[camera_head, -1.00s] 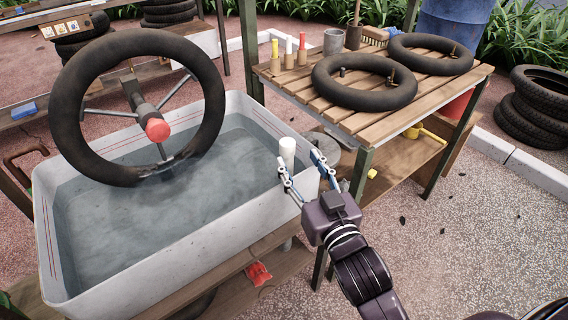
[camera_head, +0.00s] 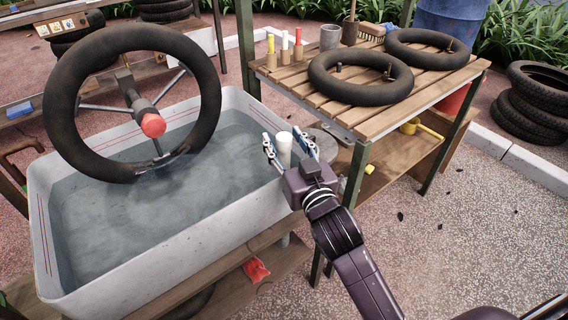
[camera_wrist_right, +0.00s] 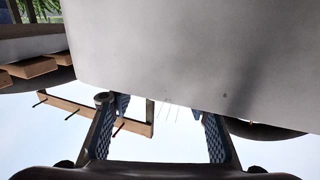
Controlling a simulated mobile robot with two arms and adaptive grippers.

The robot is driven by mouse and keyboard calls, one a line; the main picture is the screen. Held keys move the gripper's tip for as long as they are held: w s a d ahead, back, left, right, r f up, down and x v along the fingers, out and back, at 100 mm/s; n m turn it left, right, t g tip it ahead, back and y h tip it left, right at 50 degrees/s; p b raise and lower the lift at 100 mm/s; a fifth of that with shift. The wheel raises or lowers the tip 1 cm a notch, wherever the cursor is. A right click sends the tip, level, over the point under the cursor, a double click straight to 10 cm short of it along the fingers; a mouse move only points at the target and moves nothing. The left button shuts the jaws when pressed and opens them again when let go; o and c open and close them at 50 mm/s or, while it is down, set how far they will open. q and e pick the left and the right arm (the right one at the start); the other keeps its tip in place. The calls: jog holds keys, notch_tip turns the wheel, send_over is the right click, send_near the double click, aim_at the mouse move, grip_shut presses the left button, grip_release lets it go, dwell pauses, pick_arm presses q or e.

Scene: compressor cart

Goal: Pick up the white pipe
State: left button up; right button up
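The white pipe (camera_head: 284,150) stands upright at the right end of the water tub, near its rim. My right gripper (camera_head: 286,142) is open in the head view, with one finger on each side of the pipe. I cannot tell whether either finger touches it. In the right wrist view my two blue-padded fingers (camera_wrist_right: 160,118) are spread apart. A large pale grey surface (camera_wrist_right: 200,50) fills the top of that view; I cannot tell whether it is pipe or tub. My left gripper is not in view.
The tub (camera_head: 165,262) holds water, with a tyre (camera_head: 207,110) held upright over it. A slatted table (camera_head: 425,98) with inner tubes and small bottles stands behind right. A red object (camera_head: 256,270) lies on the shelf below the tub. Open ground (camera_head: 470,240) is at right.

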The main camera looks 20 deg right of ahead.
grip_shut()
jog(key=shift+r, duration=0.15)
